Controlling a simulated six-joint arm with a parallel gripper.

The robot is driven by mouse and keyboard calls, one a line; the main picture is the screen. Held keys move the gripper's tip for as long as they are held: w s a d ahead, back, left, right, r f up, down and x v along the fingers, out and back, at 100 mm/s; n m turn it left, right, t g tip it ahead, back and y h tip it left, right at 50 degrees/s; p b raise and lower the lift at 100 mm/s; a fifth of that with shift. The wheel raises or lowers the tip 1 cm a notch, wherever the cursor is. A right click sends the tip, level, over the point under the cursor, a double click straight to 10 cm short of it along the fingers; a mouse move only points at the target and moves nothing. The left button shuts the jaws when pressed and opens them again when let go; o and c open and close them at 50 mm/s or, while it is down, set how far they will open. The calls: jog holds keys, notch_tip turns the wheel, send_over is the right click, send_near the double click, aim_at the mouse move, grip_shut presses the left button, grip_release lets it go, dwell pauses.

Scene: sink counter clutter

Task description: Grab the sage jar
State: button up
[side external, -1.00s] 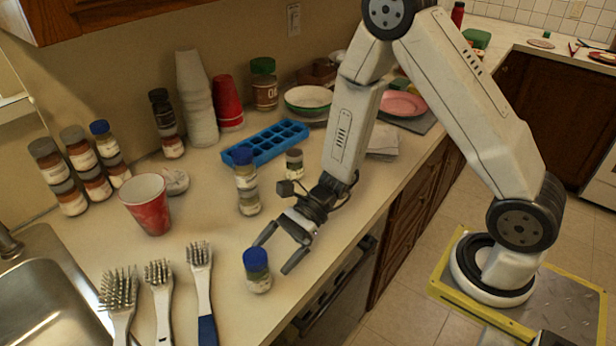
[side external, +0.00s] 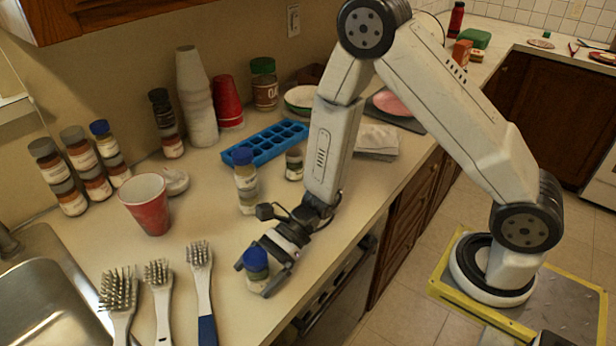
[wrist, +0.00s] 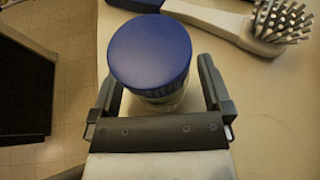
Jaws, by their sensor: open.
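A small jar with a blue lid (side external: 256,264) stands upright near the front edge of the counter. Its label cannot be read, so I cannot tell from it whether this is the sage jar. In the wrist view the blue-lidded jar (wrist: 152,62) stands between my open fingers. My gripper (side external: 265,272) is open around the jar, low over the counter, and it also shows in the wrist view (wrist: 160,95). Gaps show between the fingers and the jar.
Several brushes (side external: 202,285) lie left of the jar. A red cup (side external: 148,205), a blue ice tray (side external: 265,143) and a small jar with a grey lid (side external: 294,164) stand farther back. The counter's front edge is close on the right. The sink (side external: 50,305) is at left.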

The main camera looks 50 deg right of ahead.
aim_at(255, 256)
jog(key=c, duration=1.3)
jog(key=shift+c, duration=0.2)
jog(key=shift+r, duration=0.15)
jog(key=shift+r, duration=4.85)
